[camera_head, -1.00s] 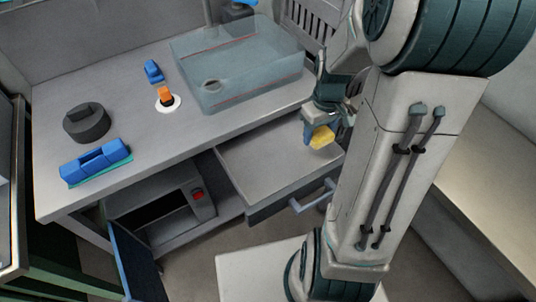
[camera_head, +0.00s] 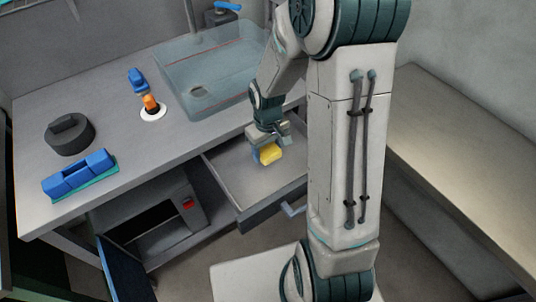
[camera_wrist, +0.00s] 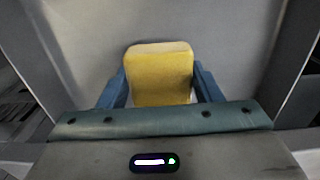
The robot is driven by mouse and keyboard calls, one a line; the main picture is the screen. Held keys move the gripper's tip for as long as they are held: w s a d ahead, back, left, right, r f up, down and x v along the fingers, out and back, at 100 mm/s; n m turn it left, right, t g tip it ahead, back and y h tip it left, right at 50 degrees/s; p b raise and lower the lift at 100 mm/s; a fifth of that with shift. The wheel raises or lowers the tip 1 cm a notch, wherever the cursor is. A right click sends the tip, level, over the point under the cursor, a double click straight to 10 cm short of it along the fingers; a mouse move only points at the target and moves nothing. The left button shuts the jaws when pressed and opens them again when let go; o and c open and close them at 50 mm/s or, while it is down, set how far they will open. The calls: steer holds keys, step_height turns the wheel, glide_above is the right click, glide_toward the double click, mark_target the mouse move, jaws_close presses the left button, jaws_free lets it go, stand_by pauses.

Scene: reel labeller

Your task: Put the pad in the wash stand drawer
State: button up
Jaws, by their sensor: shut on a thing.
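My gripper (camera_wrist: 160,92) is shut on a yellow pad (camera_wrist: 161,70), with one blue finger on each side of it. In the head view the pad (camera_head: 271,153) hangs from the gripper (camera_head: 264,148) over the open wash stand drawer (camera_head: 283,204). The drawer's floor looks bare and grey around the pad. The wrist view shows the pad against a plain grey surface with walls at both sides. I cannot tell whether the pad touches the drawer floor.
A clear basin (camera_head: 205,75) is set in the counter (camera_head: 120,115) above the drawer. The counter also holds a blue brush-like block (camera_head: 78,173), a dark round thing (camera_head: 69,135), an orange-topped piece (camera_head: 151,105) and a small blue piece (camera_head: 137,79). A cupboard door (camera_head: 124,268) stands open below.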

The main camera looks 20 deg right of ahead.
mark_target(268, 155)
steer(key=shift+f, duration=1.7)
steer(key=shift+f, duration=0.1)
steer(key=shift+f+b, duration=0.15)
steer(key=shift+b, duration=0.15)
steer(key=o, duration=1)
steer(key=shift+o, duration=0.2)
steer(key=shift+r, duration=0.2)
